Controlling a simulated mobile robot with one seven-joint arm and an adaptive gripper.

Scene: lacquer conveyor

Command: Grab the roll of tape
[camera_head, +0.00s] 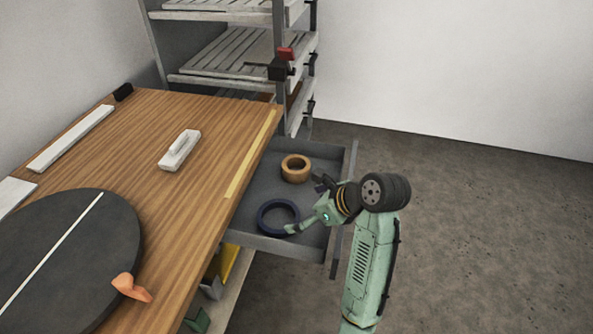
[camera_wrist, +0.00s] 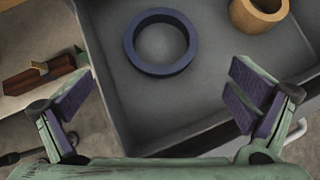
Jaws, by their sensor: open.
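A dark blue roll of tape (camera_head: 264,224) lies flat in the grey open drawer (camera_head: 322,160), near its front left. A tan roll of tape (camera_head: 296,178) lies flat farther back in the same drawer. In the wrist view the blue roll (camera_wrist: 160,69) is at the upper middle, and the tan roll (camera_wrist: 262,22) is at the upper right, cut by the frame edge. My gripper (camera_wrist: 160,98) is open and empty above the drawer. Its fingers are spread wide on either side of the picture, with the blue roll beyond them, apart from both pads.
Slatted shelves (camera_head: 225,55) rise behind. The drawer walls surround the rolls. The floor at right is clear.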

